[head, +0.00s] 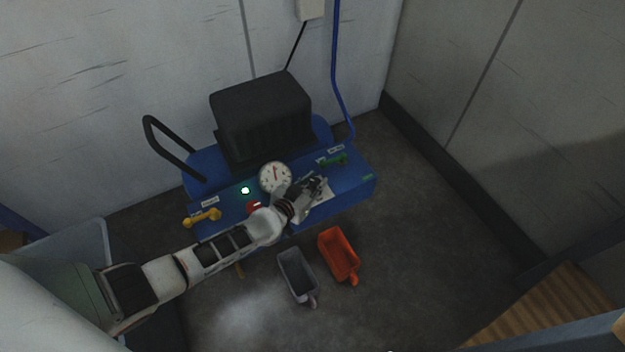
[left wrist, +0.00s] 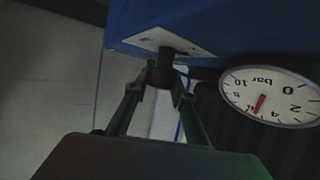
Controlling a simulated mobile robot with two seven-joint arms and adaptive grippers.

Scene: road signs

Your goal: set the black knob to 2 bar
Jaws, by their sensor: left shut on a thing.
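The black knob (left wrist: 165,66) sits on a white label plate (left wrist: 146,40) on the blue machine face. My left gripper (left wrist: 164,82) is shut on it, one finger on each side. In the head view my left gripper (head: 314,186) is at the top of the blue machine (head: 355,186), and the knob is hidden there. The round white pressure gauge (head: 275,177) stands just left of the gripper. It also shows upside down in the left wrist view (left wrist: 285,104), with its red needle between 4 and 6 bar. My right gripper is out of view.
A yellow lever (head: 203,217), a lit green lamp (head: 245,190), a red button (head: 254,207) and a green valve handle (head: 334,160) are on the machine.

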